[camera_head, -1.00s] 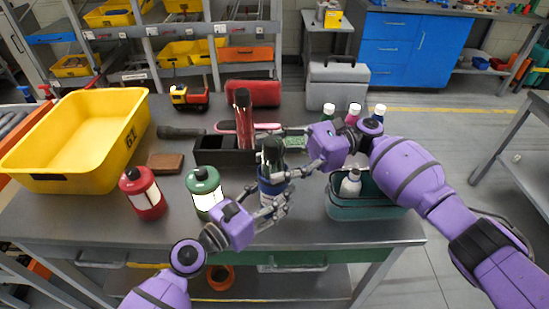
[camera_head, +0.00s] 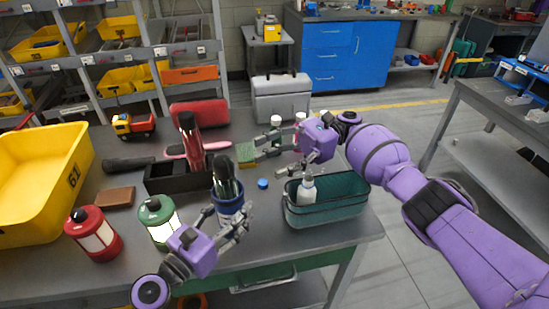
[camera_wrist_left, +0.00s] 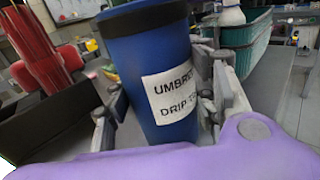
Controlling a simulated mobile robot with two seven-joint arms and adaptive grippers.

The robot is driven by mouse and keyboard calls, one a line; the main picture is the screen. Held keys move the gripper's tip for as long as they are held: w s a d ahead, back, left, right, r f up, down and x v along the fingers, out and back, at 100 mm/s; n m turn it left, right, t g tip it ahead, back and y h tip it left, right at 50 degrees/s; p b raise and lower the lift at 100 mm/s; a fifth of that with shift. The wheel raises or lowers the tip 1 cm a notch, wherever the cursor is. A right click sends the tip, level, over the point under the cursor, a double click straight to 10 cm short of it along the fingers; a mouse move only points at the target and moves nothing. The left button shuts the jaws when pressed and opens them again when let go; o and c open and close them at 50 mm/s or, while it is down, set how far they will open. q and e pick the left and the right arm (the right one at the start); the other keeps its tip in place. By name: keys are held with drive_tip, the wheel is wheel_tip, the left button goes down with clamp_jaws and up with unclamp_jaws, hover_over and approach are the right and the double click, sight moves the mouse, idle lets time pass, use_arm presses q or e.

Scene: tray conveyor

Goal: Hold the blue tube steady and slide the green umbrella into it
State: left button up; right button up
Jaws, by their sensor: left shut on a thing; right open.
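The blue tube (camera_head: 229,207) stands on the table near the front edge. In the left wrist view the blue tube (camera_wrist_left: 155,75) has a black rim and a white drip label. My left gripper (camera_head: 226,214) is shut around it; its fingers (camera_wrist_left: 160,112) show on both sides. The dark green umbrella (camera_head: 225,176) stands inside the tube, its upper part sticking out above the rim; its lower part is hidden. My right gripper (camera_head: 264,152) is open and empty, behind and right of the umbrella, apart from it.
A black holder (camera_head: 167,179) with a red umbrella (camera_head: 190,143) stands behind left. A teal basket (camera_head: 327,209) with a white bottle is right. A yellow bin (camera_head: 45,165) fills the far left.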

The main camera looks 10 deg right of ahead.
idle(0.4)
use_arm(q)
drive_tip(key=o, duration=1.3)
drive_tip(key=shift+a, duration=0.1)
